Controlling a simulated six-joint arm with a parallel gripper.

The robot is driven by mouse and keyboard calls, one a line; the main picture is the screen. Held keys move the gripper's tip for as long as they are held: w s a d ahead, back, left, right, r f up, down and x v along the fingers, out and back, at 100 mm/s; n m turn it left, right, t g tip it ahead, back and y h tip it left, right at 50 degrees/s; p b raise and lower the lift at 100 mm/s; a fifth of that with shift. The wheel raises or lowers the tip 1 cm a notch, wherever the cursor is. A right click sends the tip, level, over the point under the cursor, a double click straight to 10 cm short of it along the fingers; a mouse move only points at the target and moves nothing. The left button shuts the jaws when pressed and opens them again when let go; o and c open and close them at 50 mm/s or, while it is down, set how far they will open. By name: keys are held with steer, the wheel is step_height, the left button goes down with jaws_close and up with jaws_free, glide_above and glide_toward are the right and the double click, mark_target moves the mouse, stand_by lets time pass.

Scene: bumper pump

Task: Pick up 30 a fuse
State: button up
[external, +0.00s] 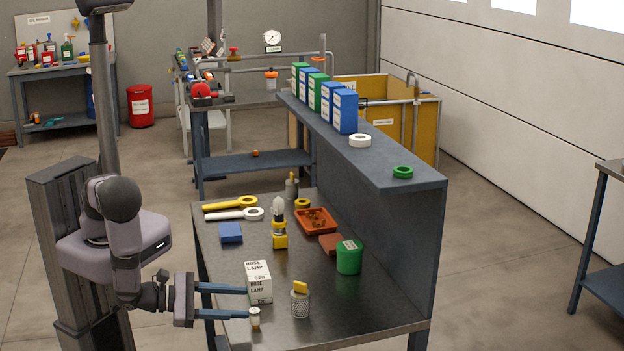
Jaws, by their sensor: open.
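A small upright pale cylinder with tan, brass-like ends (255,319) stands near the front left edge of the metal workbench (345,312). It looks like the fuse, but its label is too small to read. My gripper (246,302) is open and empty, with its two blue fingers pointing right, low over the bench's left edge. The tip of the nearer finger is just left of the cylinder and overlaps it slightly in the picture. The cylinder does not appear to be between the fingers. I cannot tell whether they touch.
A white lamp box (260,284) stands by the farther fingertip. A perforated metal canister with a yellow top (300,301) stands right of the cylinder. A green tub (349,257), red tray (317,222) and yellow lamp (280,236) are farther back. A raised shelf (375,160) borders the right side.

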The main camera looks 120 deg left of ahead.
mark_target(255, 318)
steer(key=f, duration=0.1)
steer(key=n+b, duration=0.1)
steer(key=f+n+t, duration=0.1)
steer(key=shift+w+a+f+b, duration=0.25)
steer(key=shift+a+f+b, duration=0.05)
steer(key=shift+b, duration=0.1)
steer(key=n, duration=0.1)
steer(key=f+n+t+b, duration=0.1)
steer(key=n, duration=0.1)
steer(key=shift+w+f, duration=0.1)
steer(key=shift+x, duration=1.05)
steer(key=shift+p, duration=0.3)
steer(key=shift+w+a+r+p, duration=0.2)
steer(key=shift+w+a+p, duration=0.5)
steer(key=shift+w, duration=0.1)
steer(key=shift+w+a+r+p, duration=0.25)
steer(key=shift+w+a+p, duration=0.4)
steer(key=shift+w+a, duration=0.15)
steer(key=shift+w+a+f, duration=0.1)
steer(key=shift+w+a, duration=0.05)
steer(key=shift+w, duration=0.3)
steer(key=shift+c, duration=0.2)
jaws_close()
